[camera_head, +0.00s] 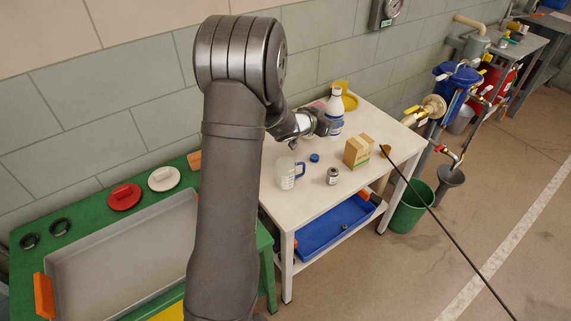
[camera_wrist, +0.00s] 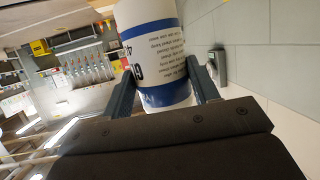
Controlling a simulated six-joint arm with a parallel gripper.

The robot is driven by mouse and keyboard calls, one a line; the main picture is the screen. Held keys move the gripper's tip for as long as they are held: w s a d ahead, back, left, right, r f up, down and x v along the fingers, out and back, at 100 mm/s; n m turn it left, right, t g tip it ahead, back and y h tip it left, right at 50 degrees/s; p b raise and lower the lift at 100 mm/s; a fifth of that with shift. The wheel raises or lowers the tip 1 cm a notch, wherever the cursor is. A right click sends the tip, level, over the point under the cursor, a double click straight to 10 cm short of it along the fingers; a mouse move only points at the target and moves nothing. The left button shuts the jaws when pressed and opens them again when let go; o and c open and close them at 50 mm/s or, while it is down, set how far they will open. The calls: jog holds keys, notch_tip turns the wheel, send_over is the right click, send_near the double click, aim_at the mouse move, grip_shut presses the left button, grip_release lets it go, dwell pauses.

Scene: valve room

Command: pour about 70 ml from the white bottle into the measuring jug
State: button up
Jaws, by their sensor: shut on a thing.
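The white bottle (camera_head: 335,112) with a blue band stands upright, or nearly so, toward the back of the white table. My gripper (camera_head: 326,125) is shut on it from the left. In the wrist view the bottle (camera_wrist: 155,45), with its blue bands and printed text, sits between the two fingers of my gripper (camera_wrist: 165,85). I cannot tell whether its base touches the table. The measuring jug (camera_head: 286,174), clear with a blue handle, stands upright on the table's left part, apart from the bottle. A blue cap (camera_head: 314,158) lies on the table right of the jug.
A cardboard box (camera_head: 358,152) and a small jar (camera_head: 332,176) stand on the white table (camera_head: 311,199). A yellow item (camera_head: 349,101) is behind the bottle. A green bench (camera_head: 88,219) with a grey tray is at left. A thin dark rod (camera_head: 440,222) crosses at right.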

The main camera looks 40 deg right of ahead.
aim_at(291, 173)
jog(key=s+a, duration=0.8)
jog(key=a, duration=0.6)
jog(key=shift+t, duration=0.3)
jog(key=f, duration=1.3)
jog(key=shift+d, duration=0.25)
jog(key=shift+n, duration=0.4)
